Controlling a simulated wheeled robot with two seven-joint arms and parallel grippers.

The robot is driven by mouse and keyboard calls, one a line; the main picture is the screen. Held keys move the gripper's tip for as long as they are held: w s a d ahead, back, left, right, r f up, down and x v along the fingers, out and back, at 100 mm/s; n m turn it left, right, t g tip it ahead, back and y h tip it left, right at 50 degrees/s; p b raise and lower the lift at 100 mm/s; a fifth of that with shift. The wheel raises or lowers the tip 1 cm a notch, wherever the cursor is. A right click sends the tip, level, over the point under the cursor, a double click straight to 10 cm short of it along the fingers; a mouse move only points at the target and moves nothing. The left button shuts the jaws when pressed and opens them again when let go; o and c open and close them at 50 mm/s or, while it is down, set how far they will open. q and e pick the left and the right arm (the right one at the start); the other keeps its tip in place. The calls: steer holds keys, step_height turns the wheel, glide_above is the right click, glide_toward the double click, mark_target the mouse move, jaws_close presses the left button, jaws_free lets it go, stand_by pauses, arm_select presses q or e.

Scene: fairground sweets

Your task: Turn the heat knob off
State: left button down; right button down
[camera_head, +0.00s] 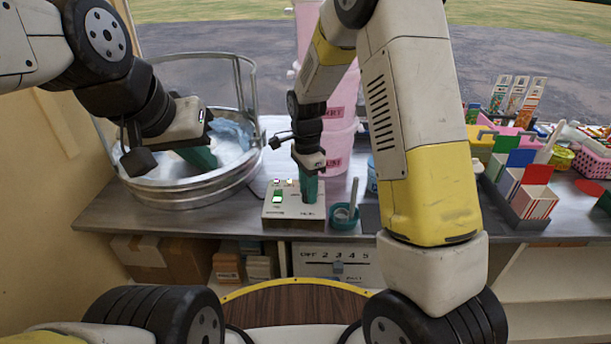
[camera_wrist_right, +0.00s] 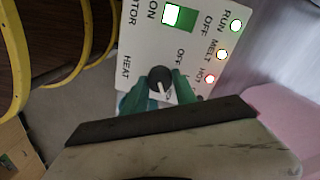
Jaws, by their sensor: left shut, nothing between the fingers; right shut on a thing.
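The control box (camera_head: 293,212) is white and stands on the counter. In the right wrist view its panel (camera_wrist_right: 215,22) has the labels HEAT, MOTOR, ON and OFF. The black heat knob (camera_wrist_right: 159,77) sits beside the HEAT label; its pale pointer mark points down in that view, away from the OFF label at its upper right. My right gripper (camera_head: 308,194) is shut on the knob, its green fingers on either side; it also shows in the right wrist view (camera_wrist_right: 159,88). My left gripper (camera_head: 207,160) is shut and empty over the round metal bowl (camera_head: 185,198).
The panel's green motor switch (camera_wrist_right: 180,16) and its RUN, MELT and HOT lamps are lit. A teal cup (camera_head: 344,219) with a stick stands just right of the box. Boxes and sweets crowd the counter's right side.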

steer(key=n, duration=1.2)
steer(key=shift+s+t, duration=0.1)
steer(key=shift+t, duration=0.2)
steer(key=n, duration=0.5)
steer(key=shift+n, duration=0.4)
steer(key=n, duration=0.5)
steer(key=shift+s+n, duration=0.1)
steer(key=shift+n, duration=0.3)
steer(key=c, duration=1)
jaws_free()
